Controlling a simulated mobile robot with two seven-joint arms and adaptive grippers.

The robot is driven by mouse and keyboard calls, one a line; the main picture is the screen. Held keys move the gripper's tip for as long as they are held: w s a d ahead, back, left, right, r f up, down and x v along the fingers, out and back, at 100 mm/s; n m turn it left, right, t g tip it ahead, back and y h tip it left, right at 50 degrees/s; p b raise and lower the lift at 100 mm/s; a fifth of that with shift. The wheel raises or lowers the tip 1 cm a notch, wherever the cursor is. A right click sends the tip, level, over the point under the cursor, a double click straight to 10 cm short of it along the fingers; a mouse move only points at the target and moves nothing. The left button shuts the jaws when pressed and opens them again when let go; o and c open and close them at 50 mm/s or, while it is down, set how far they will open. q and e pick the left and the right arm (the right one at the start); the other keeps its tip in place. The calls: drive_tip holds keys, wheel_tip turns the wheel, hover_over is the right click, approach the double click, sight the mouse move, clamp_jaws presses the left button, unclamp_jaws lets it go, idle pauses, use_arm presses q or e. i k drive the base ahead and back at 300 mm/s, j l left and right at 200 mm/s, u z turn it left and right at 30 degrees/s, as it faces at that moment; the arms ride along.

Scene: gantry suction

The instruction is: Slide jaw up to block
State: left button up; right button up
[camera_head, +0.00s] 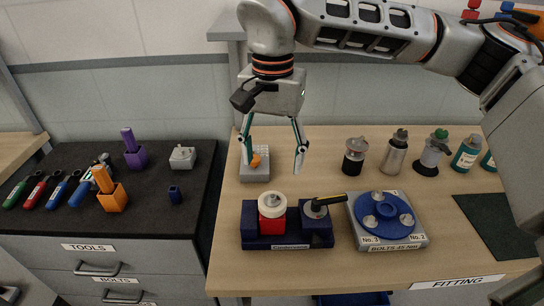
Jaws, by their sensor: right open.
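A dark blue clamping fixture (277,242) lies on the wooden table, with a label on its front. A red block (273,222) with a white round part on top sits in it. The dark blue jaw (316,229) is to the right of the block and carries a grey knob and a black handle (329,201). Whether jaw and block touch is hard to tell. My right gripper (273,163) is open and empty, fingers pointing down, above and behind the fixture. My left gripper is out of view.
A grey box (256,174) with an orange knob is behind the fixture. To the right is a grey tray (398,239) with a blue disc. Several bottles, including a teal one (465,154), line the back right. A black-topped tool cabinet (150,219) stands left, across a gap.

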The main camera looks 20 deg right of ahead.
sight(314, 226)
drive_tip(key=k, duration=1)
